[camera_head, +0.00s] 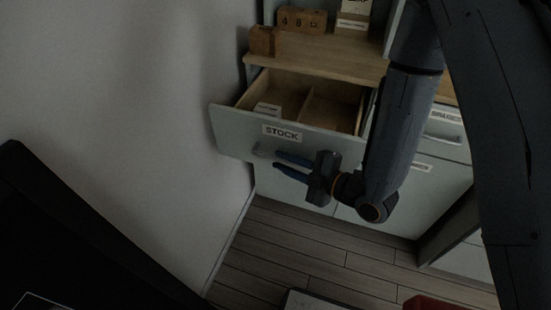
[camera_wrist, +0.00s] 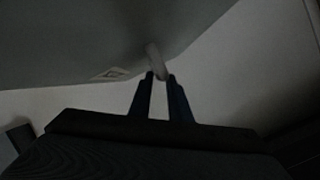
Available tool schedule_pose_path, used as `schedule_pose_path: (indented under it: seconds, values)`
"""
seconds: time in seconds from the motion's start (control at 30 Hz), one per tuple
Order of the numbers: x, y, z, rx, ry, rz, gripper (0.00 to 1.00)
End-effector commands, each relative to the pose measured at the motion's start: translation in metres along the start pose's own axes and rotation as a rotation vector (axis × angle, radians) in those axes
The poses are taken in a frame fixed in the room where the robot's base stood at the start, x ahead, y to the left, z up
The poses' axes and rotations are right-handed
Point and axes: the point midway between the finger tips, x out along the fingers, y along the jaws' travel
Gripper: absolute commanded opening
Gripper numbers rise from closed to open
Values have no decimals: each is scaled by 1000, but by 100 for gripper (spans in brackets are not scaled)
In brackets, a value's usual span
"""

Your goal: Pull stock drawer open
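The stock drawer (camera_head: 235,127) is pulled out of the pale cabinet, its inside showing behind a grey-green front with a "STOCK" label (camera_head: 282,133). Its pale handle (camera_head: 262,150) is at the lower middle of the front. My gripper (camera_head: 276,159) is in front of the drawer, with its two blue fingers pointing at the handle. In the wrist view the handle (camera_wrist: 155,58) is at the fingertips (camera_wrist: 161,77), and a gap shows between the fingers. The fingers look wider apart than the handle and not closed on it. Whether a fingertip touches it is unclear.
Inside the drawer are a wooden divider (camera_head: 307,104) and a small labelled card (camera_head: 267,109). Wooden blocks (camera_head: 301,20) stand on the counter (camera_head: 345,50). A wall (camera_head: 150,120) is close on the left. Another labelled drawer (camera_head: 443,128) is to the right. Plank floor (camera_head: 300,250) is below.

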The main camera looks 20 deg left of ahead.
Motion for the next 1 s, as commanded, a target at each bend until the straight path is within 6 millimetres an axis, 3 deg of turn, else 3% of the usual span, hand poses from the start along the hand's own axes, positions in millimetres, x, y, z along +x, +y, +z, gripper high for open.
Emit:
schedule_pose_path:
  seconds: [0.1,0.3,1.0]
  values:
    - [-20,0,2,3,-4,1,17]
    - [-37,0,1,2,-2,0,17]
    - [-39,0,0,1,0,-1,17]
